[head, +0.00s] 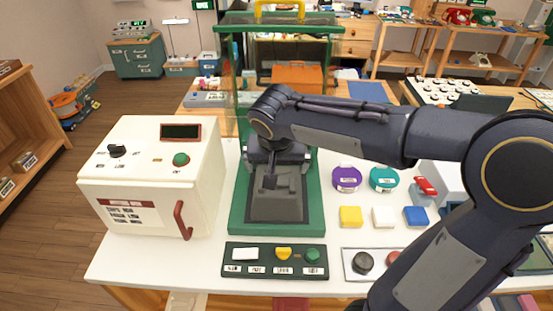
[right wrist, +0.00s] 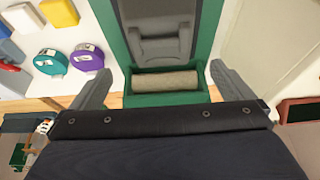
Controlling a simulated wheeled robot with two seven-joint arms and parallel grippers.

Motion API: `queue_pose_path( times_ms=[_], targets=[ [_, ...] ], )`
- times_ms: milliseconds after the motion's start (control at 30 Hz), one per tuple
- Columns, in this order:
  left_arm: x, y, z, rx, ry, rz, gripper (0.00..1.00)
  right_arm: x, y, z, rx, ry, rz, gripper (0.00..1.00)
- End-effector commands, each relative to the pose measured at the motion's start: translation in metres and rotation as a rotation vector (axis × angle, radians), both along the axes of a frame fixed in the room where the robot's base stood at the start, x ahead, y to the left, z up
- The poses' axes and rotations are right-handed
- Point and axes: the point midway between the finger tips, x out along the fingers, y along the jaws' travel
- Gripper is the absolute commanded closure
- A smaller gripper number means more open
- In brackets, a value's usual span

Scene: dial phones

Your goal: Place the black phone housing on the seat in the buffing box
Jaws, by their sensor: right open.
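The buffing box (head: 236,215) is a tall green frame with a green base in the middle of the white table. Inside its base is a dark grey shaped piece (head: 280,208), also in the right wrist view (right wrist: 165,30); I cannot tell whether it is the seat alone or the black phone housing on it. A tan roller (right wrist: 165,82) lies across the box behind it. My right gripper (head: 272,176) reaches into the box above the grey piece, fingers spread and empty in the right wrist view (right wrist: 160,88). My left gripper is out of view.
A white oven-like box (head: 135,185) with a red handle stands left. A button panel (head: 274,262) lies in front. Purple (head: 347,178) and teal (head: 384,179) round tins and coloured blocks (head: 351,216) lie right.

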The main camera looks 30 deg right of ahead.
Motion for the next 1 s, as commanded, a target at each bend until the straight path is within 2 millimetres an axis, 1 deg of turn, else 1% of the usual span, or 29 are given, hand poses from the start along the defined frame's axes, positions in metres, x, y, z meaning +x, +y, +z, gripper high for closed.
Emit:
queue_pose_path(
  times_ms=[33,100,233,267,300,367,467,500,600,700,800,900,1000],
  targets=[
    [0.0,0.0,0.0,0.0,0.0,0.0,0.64,-0.002,0.002,0.009,0.0,-0.004,0.002,0.0],
    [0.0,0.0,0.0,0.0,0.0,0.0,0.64,-0.005,0.004,0.018,0.002,-0.003,0.0,0.0],
    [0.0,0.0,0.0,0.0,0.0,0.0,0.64,-0.011,0.006,0.026,0.004,0.001,0.002,0.0],
    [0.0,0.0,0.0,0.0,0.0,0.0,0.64,-0.015,0.005,0.027,0.008,0.003,0.008,0.0],
    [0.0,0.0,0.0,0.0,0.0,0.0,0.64,-0.022,0.004,0.026,0.023,0.008,0.02,0.0],
    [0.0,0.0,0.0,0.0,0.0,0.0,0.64,-0.041,0.002,0.022,0.057,0.017,0.059,0.0],
    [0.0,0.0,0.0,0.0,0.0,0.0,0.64,-0.085,0.004,0.009,0.143,0.019,0.158,0.0],
    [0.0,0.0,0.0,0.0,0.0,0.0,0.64,-0.104,0.008,0.003,0.182,0.01,0.203,0.0],
    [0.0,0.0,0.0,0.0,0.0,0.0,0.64,-0.144,0.022,-0.013,0.263,-0.036,0.31,0.0],
    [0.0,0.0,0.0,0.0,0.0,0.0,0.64,-0.171,0.037,-0.026,0.315,-0.102,0.391,0.0],
    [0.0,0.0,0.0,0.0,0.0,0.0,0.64,-0.186,0.049,-0.035,0.341,-0.154,0.442,0.0],
    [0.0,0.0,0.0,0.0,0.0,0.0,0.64,-0.192,0.055,-0.039,0.35,-0.184,0.468,0.0],
    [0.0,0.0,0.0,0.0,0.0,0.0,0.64,-0.193,0.056,-0.04,0.352,-0.187,0.475,0.0]
  ],
)
